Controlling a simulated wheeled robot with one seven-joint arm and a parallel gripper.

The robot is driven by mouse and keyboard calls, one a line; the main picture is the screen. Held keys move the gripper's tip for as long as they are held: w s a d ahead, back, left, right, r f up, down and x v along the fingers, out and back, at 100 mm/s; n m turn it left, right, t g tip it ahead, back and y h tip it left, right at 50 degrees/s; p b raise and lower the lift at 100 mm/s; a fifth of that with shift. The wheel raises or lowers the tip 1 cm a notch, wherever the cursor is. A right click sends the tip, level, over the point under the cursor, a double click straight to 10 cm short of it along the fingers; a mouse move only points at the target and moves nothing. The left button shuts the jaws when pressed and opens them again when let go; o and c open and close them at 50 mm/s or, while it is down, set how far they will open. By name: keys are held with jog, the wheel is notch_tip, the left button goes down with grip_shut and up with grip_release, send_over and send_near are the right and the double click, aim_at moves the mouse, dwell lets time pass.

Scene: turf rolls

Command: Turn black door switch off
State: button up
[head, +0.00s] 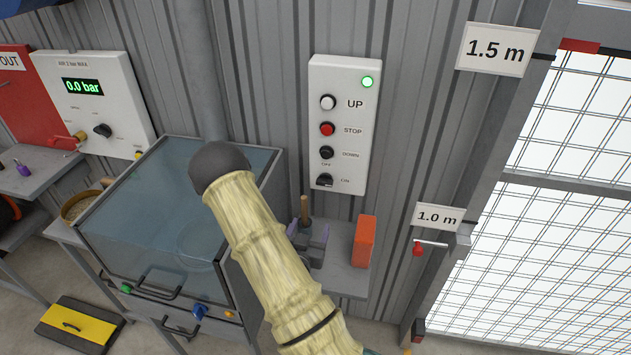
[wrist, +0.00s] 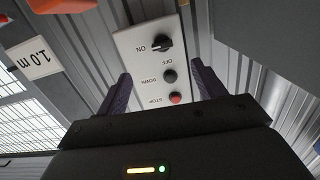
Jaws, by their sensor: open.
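The black door switch (head: 324,180) is the lowest knob on a white control panel (head: 345,122) fixed to the corrugated wall. Its OFF label is above left and its ON label to the right; its exact setting is too small to tell. In the wrist view the switch (wrist: 160,43) shows upside down, ahead of my gripper (wrist: 163,80) between the two dark fingers. The fingers are apart and empty, and no contact with the switch shows. My sleeved arm crosses the middle of the head view; I cannot clearly make out the gripper there.
Above the switch are the DOWN (head: 326,153), STOP (head: 327,129) and UP (head: 328,103) buttons, and a lit green lamp (head: 367,82). An orange block (head: 364,241) stands on a shelf below. A glass-topped tank (head: 165,215) is left; a mesh door (head: 560,210) is right.

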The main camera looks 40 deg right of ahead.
jog(key=p, duration=0.7)
send_near(324, 184)
jog(key=shift+t+h, duration=0.3)
jog(key=shift+h, duration=0.1)
jog(key=x, duration=0.9)
jog(key=shift+w+d+f, duration=0.1)
jog(key=shift+w+f, duration=0.05)
jog(key=shift+f, duration=0.25)
jog(key=shift+c, duration=0.2)
jog(key=c, duration=1)
